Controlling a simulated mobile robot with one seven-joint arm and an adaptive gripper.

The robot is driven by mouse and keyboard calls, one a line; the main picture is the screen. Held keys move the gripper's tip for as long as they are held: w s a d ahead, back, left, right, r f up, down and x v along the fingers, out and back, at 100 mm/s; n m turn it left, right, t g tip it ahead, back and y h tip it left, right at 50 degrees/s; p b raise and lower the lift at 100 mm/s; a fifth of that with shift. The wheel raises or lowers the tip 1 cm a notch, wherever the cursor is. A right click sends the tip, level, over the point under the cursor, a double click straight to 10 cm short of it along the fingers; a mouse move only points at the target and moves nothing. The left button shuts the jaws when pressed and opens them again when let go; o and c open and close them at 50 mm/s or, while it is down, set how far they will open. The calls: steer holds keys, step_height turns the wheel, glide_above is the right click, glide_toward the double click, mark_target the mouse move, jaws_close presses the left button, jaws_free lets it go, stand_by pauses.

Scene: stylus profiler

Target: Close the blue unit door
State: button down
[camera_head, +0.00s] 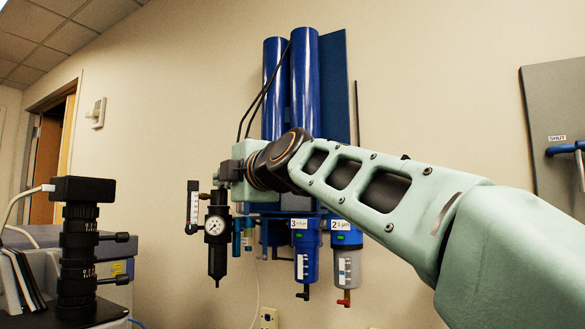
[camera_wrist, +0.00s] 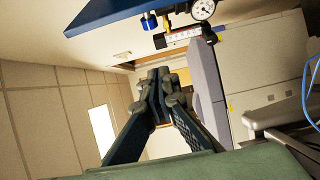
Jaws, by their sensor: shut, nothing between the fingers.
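The blue unit (camera_head: 304,85) hangs on the wall in the head view, with two tall blue cylinders. A flat dark blue panel (camera_head: 337,80) stands upright behind them on the right. I cannot tell whether this panel is the door. My arm crosses in front of the unit's lower middle and hides part of it. In the wrist view my gripper (camera_wrist: 158,72) is shut and empty, its fingertips together.
A black pressure gauge assembly (camera_head: 216,226) hangs left of the unit, and labelled filter bowls (camera_head: 305,258) hang below it. A black microscope-like column (camera_head: 79,245) stands at lower left. A grey panel with a blue handle (camera_head: 556,120) is at right.

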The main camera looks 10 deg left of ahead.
steer(key=w+p, duration=0.4)
steer(key=w, duration=0.2)
steer(key=shift+w+a, duration=0.15)
steer(key=shift+a, duration=0.15)
stand_by(0.3)
steer(key=shift+w+d, duration=0.1)
steer(key=shift+d, duration=0.15)
